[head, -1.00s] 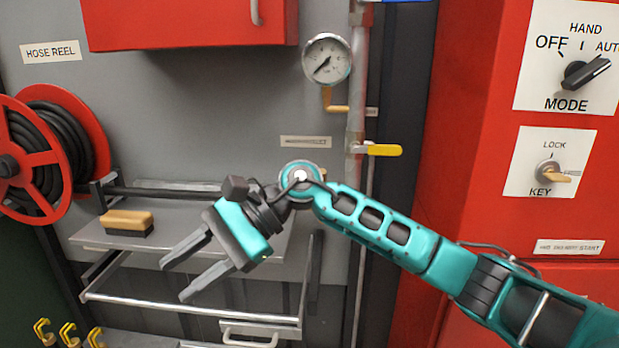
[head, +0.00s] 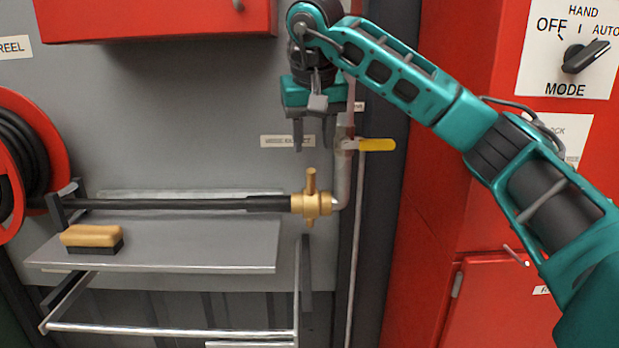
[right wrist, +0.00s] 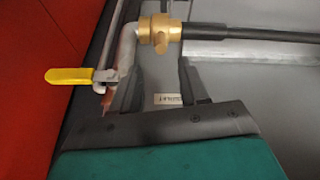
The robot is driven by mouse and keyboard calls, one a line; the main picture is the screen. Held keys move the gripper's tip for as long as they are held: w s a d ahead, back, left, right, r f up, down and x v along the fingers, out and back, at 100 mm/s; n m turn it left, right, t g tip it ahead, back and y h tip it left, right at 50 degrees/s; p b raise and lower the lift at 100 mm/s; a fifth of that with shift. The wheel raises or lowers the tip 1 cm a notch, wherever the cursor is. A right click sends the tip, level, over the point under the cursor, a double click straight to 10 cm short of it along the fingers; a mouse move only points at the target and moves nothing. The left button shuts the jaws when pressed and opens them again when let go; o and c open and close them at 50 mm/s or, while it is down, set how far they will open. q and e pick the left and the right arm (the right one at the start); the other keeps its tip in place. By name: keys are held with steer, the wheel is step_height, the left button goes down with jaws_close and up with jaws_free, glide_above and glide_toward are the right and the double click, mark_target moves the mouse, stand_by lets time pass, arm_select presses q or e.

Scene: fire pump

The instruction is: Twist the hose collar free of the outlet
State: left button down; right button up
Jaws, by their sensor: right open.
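The brass hose collar (head: 312,204) joins the black hose (head: 200,203) to the grey outlet pipe (head: 341,185). Its lugs stick up and down. My right gripper (head: 313,148) points down above the collar, open and empty, with a clear gap to it. In the right wrist view the collar (right wrist: 159,35) lies beyond the fingers, between and past their tips, with the hose (right wrist: 250,33) running right and the outlet pipe (right wrist: 126,50) to its left. My left gripper is not in view.
A yellow-handled valve (head: 375,145) sits on the pipe just right of my right gripper. A shelf (head: 190,245) with a wooden brush (head: 92,238) is below the hose. The red hose reel (head: 45,160) is at left, and a red cabinet (head: 440,190) stands at right.

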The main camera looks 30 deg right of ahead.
mark_target(311, 168)
steer(key=b+x, duration=0.1)
steer(key=x, duration=0.9)
jaws_close()
stand_by(0.4)
